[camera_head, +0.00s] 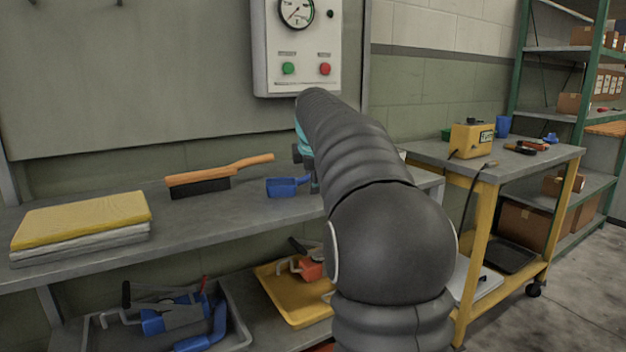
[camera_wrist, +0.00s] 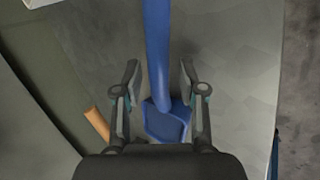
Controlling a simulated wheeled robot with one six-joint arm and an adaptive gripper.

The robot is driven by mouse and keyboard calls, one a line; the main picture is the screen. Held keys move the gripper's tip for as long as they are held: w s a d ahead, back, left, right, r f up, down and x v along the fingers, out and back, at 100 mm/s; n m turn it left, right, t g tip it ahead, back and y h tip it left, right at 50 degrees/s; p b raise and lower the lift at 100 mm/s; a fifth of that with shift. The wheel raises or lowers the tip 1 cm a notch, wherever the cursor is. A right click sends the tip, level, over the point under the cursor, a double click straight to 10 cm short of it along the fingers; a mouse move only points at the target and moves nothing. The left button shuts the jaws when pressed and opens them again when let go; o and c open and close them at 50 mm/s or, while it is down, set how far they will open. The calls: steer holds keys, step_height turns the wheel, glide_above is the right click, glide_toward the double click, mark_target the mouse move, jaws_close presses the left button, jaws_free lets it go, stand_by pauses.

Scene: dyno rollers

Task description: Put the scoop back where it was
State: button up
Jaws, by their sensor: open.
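The blue scoop (camera_head: 283,187) rests on the grey shelf, to the right of the brush, in the head view. Its handle (camera_wrist: 156,45) runs up the middle of the wrist view, and its bowl (camera_wrist: 166,122) shows lower down, partly hidden by my gripper. My gripper (camera_wrist: 159,76) is open, with one finger on each side of the handle in the picture and gaps between. I cannot tell whether the fingertips are level with the handle or above it. In the head view my arm hides most of the gripper and the scoop's right part.
A brush with an orange handle (camera_head: 238,166) and a stack of yellow and grey cloths (camera_head: 80,222) lie to the left on the shelf. A gauge panel (camera_head: 298,50) hangs above. Trays with tools stand below. A yellow cart (camera_head: 487,215) stands at the right.

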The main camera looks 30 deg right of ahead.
steer(key=p+v, duration=0.1)
steer(key=v, duration=1.1)
steer(key=shift+r, duration=0.1)
steer(key=s+a+f+m+y, duration=0.1)
steer(key=s+a+f+m, duration=0.35)
steer(key=s+a, duration=0.25)
steer(key=s+a+f+m+y, duration=0.1)
steer(key=s+a+f+m, duration=0.2)
steer(key=s+a+f, duration=0.4)
steer(key=s+a+f+m, duration=0.3)
steer(key=s+f, duration=0.4)
steer(key=s+a+f+m+y, duration=0.1)
steer(key=s+f+m, duration=0.3)
steer(key=s+f, duration=0.4)
steer(key=shift+s+a+g, duration=0.3)
steer(key=shift+s+a, duration=0.05)
steer(key=shift+a, duration=0.55)
